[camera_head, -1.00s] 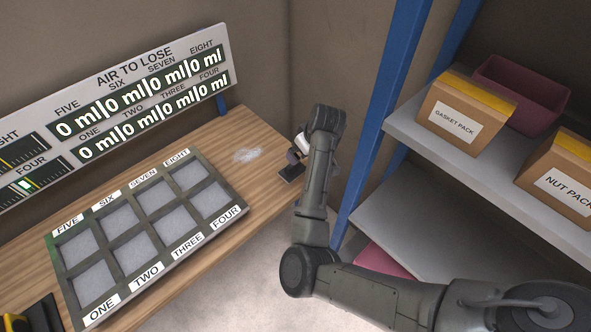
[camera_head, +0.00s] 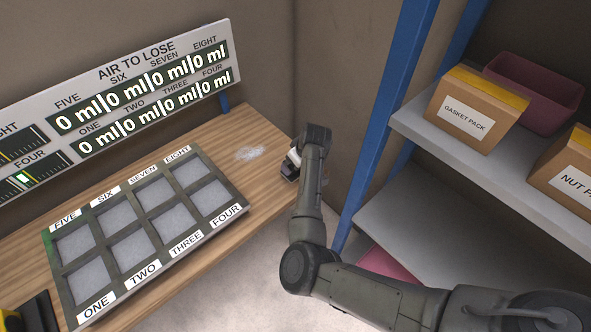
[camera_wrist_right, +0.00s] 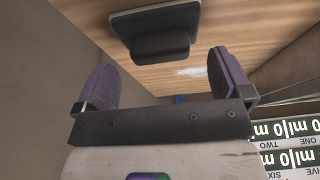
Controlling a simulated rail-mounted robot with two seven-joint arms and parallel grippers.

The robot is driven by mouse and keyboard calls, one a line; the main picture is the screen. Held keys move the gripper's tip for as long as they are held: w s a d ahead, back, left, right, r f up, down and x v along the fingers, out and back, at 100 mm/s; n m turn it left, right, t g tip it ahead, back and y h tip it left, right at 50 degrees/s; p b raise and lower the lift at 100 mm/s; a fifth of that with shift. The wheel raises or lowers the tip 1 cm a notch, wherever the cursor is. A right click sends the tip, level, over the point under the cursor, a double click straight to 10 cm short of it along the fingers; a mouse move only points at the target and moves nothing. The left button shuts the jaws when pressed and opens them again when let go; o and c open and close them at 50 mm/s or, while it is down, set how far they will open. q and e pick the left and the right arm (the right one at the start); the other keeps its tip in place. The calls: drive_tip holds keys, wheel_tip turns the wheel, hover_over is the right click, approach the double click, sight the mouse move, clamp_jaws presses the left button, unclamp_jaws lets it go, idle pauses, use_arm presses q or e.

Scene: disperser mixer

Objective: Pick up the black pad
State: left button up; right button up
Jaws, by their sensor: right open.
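The black pad (camera_wrist_right: 155,38) lies on the wooden table near its far right end. In the right wrist view it is a dark flat plate with a smaller raised block. My right gripper (camera_wrist_right: 163,66) is open, its purple-lined fingers apart to either side of the block's line. The pad looks slightly beyond the fingertips; no contact shows. In the head view my right gripper (camera_head: 291,166) is above the table end, and it and the arm hide most of the pad. My left gripper is not in view.
A tray of labelled compartments (camera_head: 242,208) lies on the table (camera_head: 262,138), left of my right arm. The display board (camera_head: 146,62) stands behind it. A blue shelf post (camera_head: 386,110) and shelves with boxes (camera_head: 468,112) are close to the right of my arm.

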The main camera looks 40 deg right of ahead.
drive_tip(key=shift+x, duration=1.35)
drive_tip(key=shift+c, duration=0.5)
drive_tip(key=c, duration=0.9)
